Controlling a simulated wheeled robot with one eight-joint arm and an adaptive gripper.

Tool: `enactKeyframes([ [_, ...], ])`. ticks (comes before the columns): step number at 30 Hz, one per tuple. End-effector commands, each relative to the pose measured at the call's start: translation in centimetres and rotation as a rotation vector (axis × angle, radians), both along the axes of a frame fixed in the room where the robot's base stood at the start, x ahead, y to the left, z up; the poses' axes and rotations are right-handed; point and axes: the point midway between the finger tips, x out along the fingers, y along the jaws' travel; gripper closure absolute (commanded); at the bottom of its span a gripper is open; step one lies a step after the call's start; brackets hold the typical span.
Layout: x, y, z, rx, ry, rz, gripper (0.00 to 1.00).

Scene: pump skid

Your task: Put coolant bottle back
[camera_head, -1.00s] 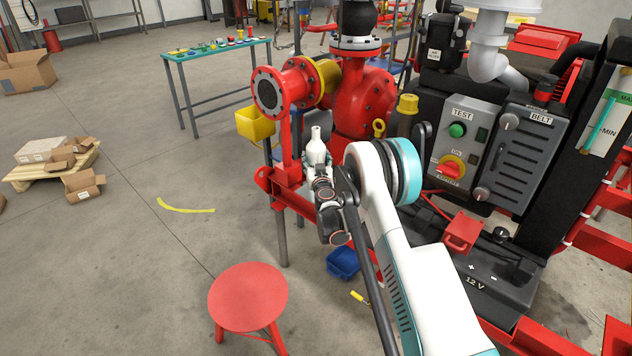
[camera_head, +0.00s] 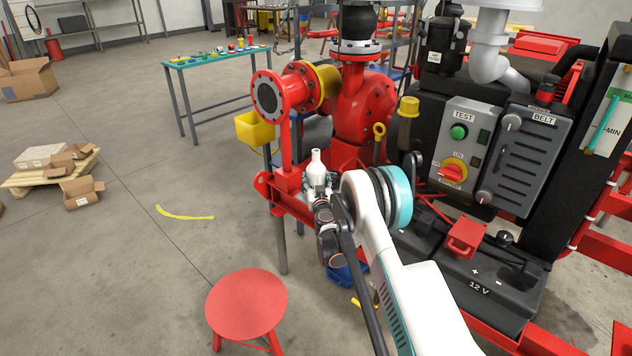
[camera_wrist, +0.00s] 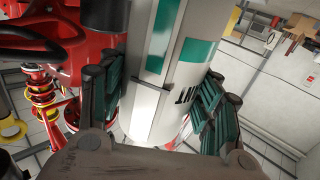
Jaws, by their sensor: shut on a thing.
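The coolant bottle (camera_head: 317,165) is white with a narrow neck and stands upright in the head view, beside the red pump frame (camera_head: 284,191). In the wrist view the white bottle (camera_wrist: 166,85), with green label patches and dark lettering, fills the middle. My gripper (camera_wrist: 160,110) is shut on it, with a ribbed finger on each side. In the head view my gripper (camera_head: 319,187) is around the bottle's lower part and hides its base. I cannot tell whether the base touches the frame.
A red pump with a flange (camera_head: 268,96) stands behind the bottle. The control box (camera_head: 463,150) and black battery (camera_head: 480,280) are to the right. A red stool (camera_head: 247,304) stands in front. A blue bin (camera_head: 347,272) is partly hidden below my arm.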

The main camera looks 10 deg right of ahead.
Motion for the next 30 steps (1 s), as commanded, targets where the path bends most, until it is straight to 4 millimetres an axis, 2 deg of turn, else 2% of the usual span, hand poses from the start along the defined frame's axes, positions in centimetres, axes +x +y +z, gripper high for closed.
enactKeyframes([
  [1,0.0,0.0,-0.1,0.000,0.000,0.000,0.72],
  [2,0.0,0.0,-0.1,0.000,0.000,0.000,0.35],
  [3,0.0,0.0,-0.1,0.000,0.000,0.000,0.26],
  [4,0.0,0.0,-0.1,0.000,0.000,0.000,0.22],
  [17,-0.1,0.0,0.2,0.000,0.000,0.000,0.22],
  [23,-2.8,0.2,0.4,0.000,0.000,0.000,0.22],
  [30,-7.9,0.6,0.4,0.000,0.000,0.001,0.22],
])
